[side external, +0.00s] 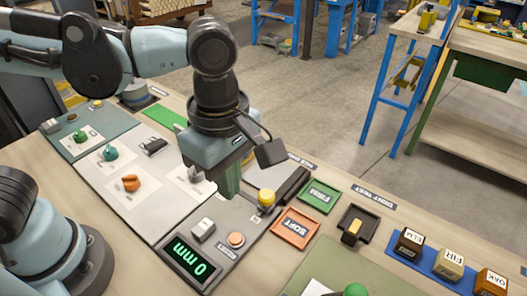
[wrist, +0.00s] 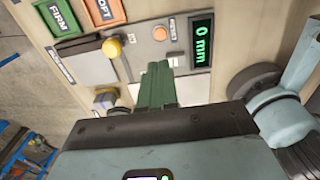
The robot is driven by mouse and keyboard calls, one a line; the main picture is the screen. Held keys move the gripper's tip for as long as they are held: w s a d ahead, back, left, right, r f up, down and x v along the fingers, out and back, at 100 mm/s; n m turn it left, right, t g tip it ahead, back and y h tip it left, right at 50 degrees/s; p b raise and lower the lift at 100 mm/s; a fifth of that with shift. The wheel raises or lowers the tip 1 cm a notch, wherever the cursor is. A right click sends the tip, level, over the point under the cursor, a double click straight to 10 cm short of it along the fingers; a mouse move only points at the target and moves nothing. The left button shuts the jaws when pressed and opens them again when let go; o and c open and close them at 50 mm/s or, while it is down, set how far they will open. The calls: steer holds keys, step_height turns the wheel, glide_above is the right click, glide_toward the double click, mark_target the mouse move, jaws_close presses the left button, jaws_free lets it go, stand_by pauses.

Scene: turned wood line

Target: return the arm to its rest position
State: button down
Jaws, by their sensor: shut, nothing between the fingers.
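My gripper (side external: 228,190) hangs above the work table, pointing down, near the left part of the grey test device (side external: 237,268). Its green fingers are together and hold nothing. In the wrist view the shut fingers (wrist: 157,72) reach toward the device, and its display (wrist: 202,42) reads 0 mm. The display (side external: 188,262) also shows in the side view. My upper arm comes in from the upper left and bends down at the wrist. Part of the surface behind the fingers is hidden.
A yellow knob (side external: 266,198) stands close right of my gripper. Beyond are a green FIRM tray (side external: 321,205), an orange SOFT tray (side external: 283,236) and a black tray (side external: 365,215) holding a yellowish piece. Orange (side external: 130,183) and teal (side external: 109,153) pieces lie left. Labelled blocks stand on a blue rack (side external: 430,266).

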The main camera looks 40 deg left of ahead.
steer(key=w+a+m+t, duration=0.2)
steer(key=a+m+t, duration=0.1)
steer(key=a+m, duration=0.6)
steer(key=w+a+f+m+t, duration=0.1)
steer(key=w+a+m+t, duration=0.2)
steer(key=a+m, duration=0.6)
steer(key=shift+a+t, duration=0.6)
steer(key=shift+a, duration=0.15)
steer(key=shift+f, duration=0.1)
